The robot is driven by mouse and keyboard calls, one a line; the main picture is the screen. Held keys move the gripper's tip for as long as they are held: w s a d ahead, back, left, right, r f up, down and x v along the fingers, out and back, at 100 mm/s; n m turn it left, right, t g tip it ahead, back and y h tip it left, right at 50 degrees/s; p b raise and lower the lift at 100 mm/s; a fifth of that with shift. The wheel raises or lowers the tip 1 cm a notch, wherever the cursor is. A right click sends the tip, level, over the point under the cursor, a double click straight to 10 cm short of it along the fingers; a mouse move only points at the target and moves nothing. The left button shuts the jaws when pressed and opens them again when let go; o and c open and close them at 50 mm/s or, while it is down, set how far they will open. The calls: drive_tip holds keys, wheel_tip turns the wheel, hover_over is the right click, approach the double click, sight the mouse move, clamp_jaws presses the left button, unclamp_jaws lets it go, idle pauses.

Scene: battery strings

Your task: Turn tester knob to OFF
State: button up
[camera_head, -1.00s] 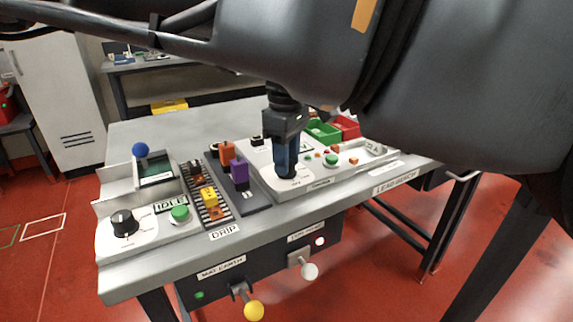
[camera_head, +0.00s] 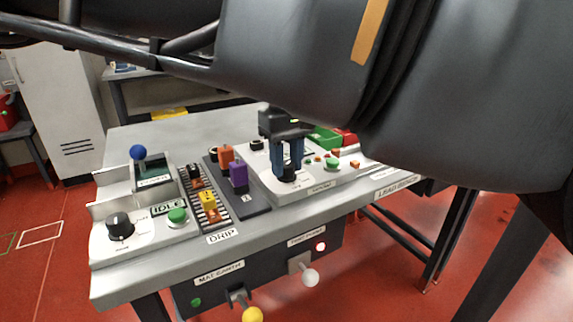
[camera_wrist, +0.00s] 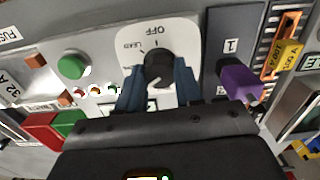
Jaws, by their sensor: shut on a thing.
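The tester knob (camera_wrist: 159,66) is black and round, on a white dial plate (camera_wrist: 183,32) marked OFF and LEAD. In the wrist view, a pale line shows on its lower edge; I cannot tell for sure which mark it is set to. My gripper (camera_wrist: 160,84) has its two blue fingers on either side of the knob, shut on it. In the head view, my gripper (camera_head: 288,163) points down onto the tester, and the knob (camera_head: 288,176) shows between the fingertips, partly hidden by them.
A purple block (camera_head: 239,176) and an orange block (camera_head: 226,157) stand close left of the tester. A green button (camera_head: 331,163) and small lamps are right of the knob. Another black knob (camera_head: 120,225) is at the bench's left end. Green and red bins stand behind.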

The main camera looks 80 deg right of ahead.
drive_tip(key=m+b, duration=0.1)
drive_tip(key=m, duration=0.1)
drive_tip(key=shift+f+m, duration=0.15)
drive_tip(key=shift+m, duration=0.15)
drive_tip(key=m, duration=0.3)
drive_tip(key=shift+b, duration=0.3)
drive_tip(key=shift+m, duration=0.8)
drive_tip(key=m+b, duration=0.1)
drive_tip(key=m, duration=0.3)
